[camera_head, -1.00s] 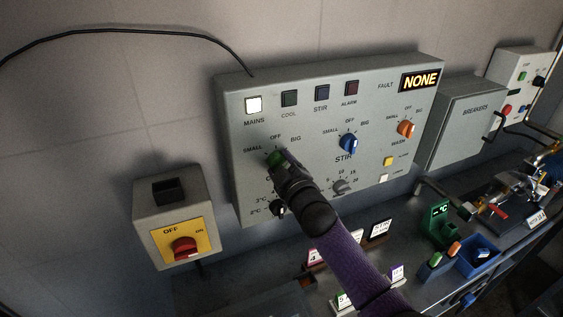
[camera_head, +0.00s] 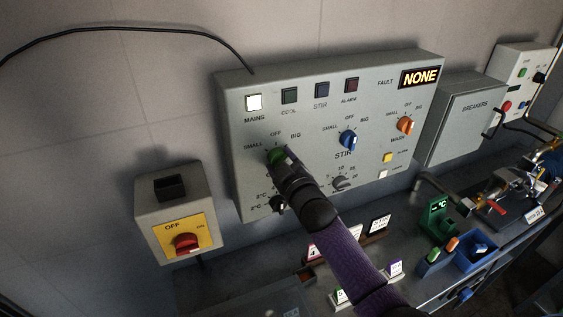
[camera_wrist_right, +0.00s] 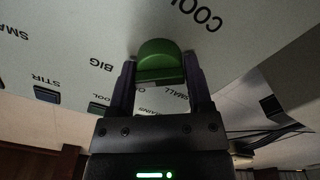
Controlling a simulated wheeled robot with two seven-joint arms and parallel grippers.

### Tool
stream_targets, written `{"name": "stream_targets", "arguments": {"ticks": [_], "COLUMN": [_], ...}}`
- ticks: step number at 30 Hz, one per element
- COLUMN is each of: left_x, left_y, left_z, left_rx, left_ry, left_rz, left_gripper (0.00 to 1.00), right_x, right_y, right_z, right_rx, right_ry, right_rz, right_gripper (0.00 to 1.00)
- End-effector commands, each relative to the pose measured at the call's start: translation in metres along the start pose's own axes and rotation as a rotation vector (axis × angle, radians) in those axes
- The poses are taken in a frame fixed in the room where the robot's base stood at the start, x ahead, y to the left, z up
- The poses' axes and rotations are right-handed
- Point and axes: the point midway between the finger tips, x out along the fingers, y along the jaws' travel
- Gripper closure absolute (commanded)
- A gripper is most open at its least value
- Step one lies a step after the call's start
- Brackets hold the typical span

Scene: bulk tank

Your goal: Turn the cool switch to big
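The green cool switch (camera_head: 277,156) sits at the left of the grey control panel, with SMALL, OFF and BIG printed around it. It also shows in the right wrist view (camera_wrist_right: 160,60), between the two fingertips. My right gripper (camera_wrist_right: 160,75) has one finger on each side of the green knob, and both fingers appear to touch it. In the head view my right gripper (camera_head: 283,160) covers part of the knob, so which mark it points to cannot be told. The COOL lamp (camera_head: 289,96) looks dark. My left gripper is not in view.
The MAINS lamp (camera_head: 253,102) is lit white. The blue stir knob (camera_head: 348,140) and orange wash knob (camera_head: 405,125) are to the right. Small items stand on the counter below.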

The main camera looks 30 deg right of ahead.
Motion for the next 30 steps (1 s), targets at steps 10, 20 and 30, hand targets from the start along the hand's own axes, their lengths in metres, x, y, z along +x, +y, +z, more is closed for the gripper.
{"name": "stream_targets", "arguments": {"ticks": [10,20,30], "left_x": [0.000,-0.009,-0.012], "left_y": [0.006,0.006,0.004], "left_z": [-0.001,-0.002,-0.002], "left_rx": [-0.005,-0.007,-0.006], "left_ry": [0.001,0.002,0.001], "left_rz": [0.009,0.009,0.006], "left_gripper": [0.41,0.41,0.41], "right_x": [0.000,-0.043,-0.099], "right_y": [0.000,0.000,0.000], "right_z": [0.000,-0.001,0.000], "right_rx": [-0.002,-0.003,-0.001], "right_ry": [0.001,-0.001,0.000], "right_rz": [0.000,-0.002,0.000], "right_gripper": [0.03,0.03,0.03]}}
